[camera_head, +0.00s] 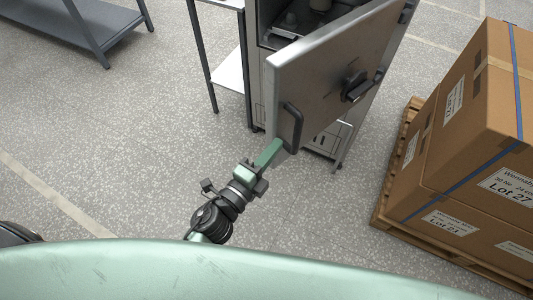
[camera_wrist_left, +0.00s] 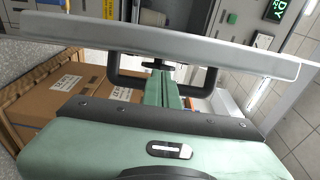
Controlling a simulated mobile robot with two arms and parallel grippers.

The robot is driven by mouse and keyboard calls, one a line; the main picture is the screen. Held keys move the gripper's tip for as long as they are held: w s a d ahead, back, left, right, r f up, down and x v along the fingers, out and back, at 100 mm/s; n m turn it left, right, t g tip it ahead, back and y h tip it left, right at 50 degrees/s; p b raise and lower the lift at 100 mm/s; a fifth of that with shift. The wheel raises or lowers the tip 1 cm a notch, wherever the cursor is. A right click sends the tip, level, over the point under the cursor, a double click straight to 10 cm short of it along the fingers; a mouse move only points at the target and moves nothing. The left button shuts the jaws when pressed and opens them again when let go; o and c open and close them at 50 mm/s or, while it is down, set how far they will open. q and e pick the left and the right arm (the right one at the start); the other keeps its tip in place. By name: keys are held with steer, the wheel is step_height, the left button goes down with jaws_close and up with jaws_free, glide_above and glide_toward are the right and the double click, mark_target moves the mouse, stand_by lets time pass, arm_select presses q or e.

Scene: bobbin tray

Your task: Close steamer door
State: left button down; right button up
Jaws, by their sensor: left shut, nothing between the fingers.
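The steamer door (camera_head: 335,70) is a grey steel panel standing wide open from the steamer cabinet (camera_head: 262,25). It has a black bar handle (camera_head: 293,128) near its lower left edge and a dark latch (camera_head: 355,88) further right. My left gripper (camera_head: 272,150) is shut, with its green fingers at the handle. In the left wrist view the shut fingers (camera_wrist_left: 162,88) overlap the middle of the handle (camera_wrist_left: 125,80), hiding part of its bar. The door's edge (camera_wrist_left: 160,38) crosses that view just beyond. Whether the fingertips touch the door is unclear. My right gripper is out of view.
Large cardboard boxes (camera_head: 460,120) stand on a wooden pallet (camera_head: 385,205) to the right of the door. A shelf table (camera_head: 75,30) is at the top left. A light shelf stand (camera_head: 228,75) adjoins the cabinet. The speckled floor at left is clear.

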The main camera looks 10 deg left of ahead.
mark_target(284, 135)
arm_select(q)
steer(key=shift+p+x, duration=0.35)
steer(key=shift+x, duration=2.15)
